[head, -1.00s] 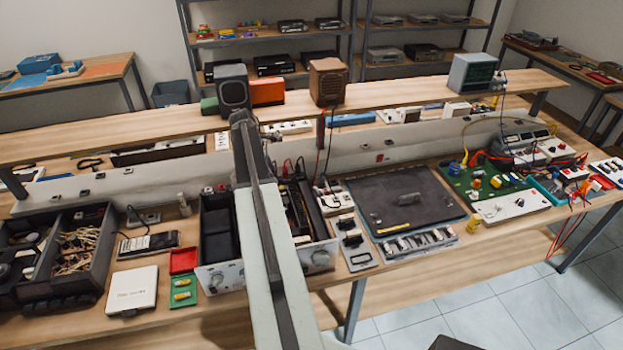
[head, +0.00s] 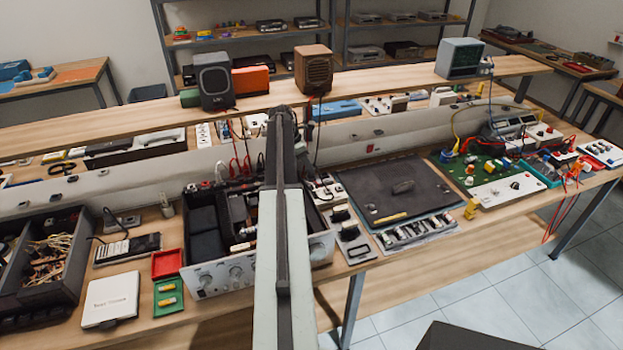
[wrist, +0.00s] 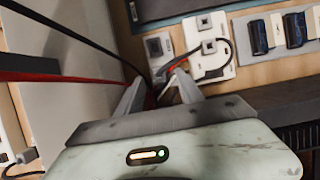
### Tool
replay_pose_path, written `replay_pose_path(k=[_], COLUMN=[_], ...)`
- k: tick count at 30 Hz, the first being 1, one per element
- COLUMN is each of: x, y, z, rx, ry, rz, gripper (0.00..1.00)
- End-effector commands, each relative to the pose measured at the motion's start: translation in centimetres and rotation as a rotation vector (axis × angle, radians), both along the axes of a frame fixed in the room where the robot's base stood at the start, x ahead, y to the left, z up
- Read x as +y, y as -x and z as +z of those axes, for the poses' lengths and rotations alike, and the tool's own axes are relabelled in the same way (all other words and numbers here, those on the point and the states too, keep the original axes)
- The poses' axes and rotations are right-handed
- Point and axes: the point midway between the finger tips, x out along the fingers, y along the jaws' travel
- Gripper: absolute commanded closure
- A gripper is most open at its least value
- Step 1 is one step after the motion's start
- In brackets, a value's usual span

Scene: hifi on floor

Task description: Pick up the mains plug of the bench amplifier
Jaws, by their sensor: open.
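The bench amplifier, an open chassis with a silver knobbed front panel (head: 222,274), stands on the bench, partly hidden behind my arm in the head view. In the wrist view my gripper (wrist: 158,82) is open, its two fingers pointing towards a white socket strip (wrist: 222,70). Grey plugs (wrist: 208,47) with dark cables sit on this strip, just beyond and right of the fingertips. I cannot tell which plug belongs to the amplifier. Dark and red cables pass at the fingers, and the space between them is dark and unclear. My gripper is hidden in the head view.
A white strip (head: 325,190) lies right of the amplifier, beside a dark mat (head: 385,185). A raised shelf (head: 395,75) carries speakers behind. A black parts tray (head: 85,285) stands at left. A grey socket (wrist: 158,45) is near the fingertips.

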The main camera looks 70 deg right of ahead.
Motion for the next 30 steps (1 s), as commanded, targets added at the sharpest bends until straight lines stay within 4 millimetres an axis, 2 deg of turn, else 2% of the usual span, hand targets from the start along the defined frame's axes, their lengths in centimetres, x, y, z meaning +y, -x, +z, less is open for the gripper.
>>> replay_pose_path(k=[7,9,15,16,20,21,30], x=[-1.0,-1.2,-1.2,-1.3,-1.3,-1.3,-1.3], y=[0.9,1.1,1.2,1.2,1.2,1.2,1.3], z=[-4.5,-4.9,-4.5,-4.5,-4.5,-4.5,-4.4], rx=[0.000,0.000,0.000,0.000,0.000,0.000,0.000], ry=[0.001,0.001,0.001,0.001,0.001,0.001,0.000], rz=[-0.002,-0.002,-0.002,-0.002,-0.002,-0.002,-0.003], gripper=[0.56,0.56,0.56,0.59,0.95,1.00,1.00])
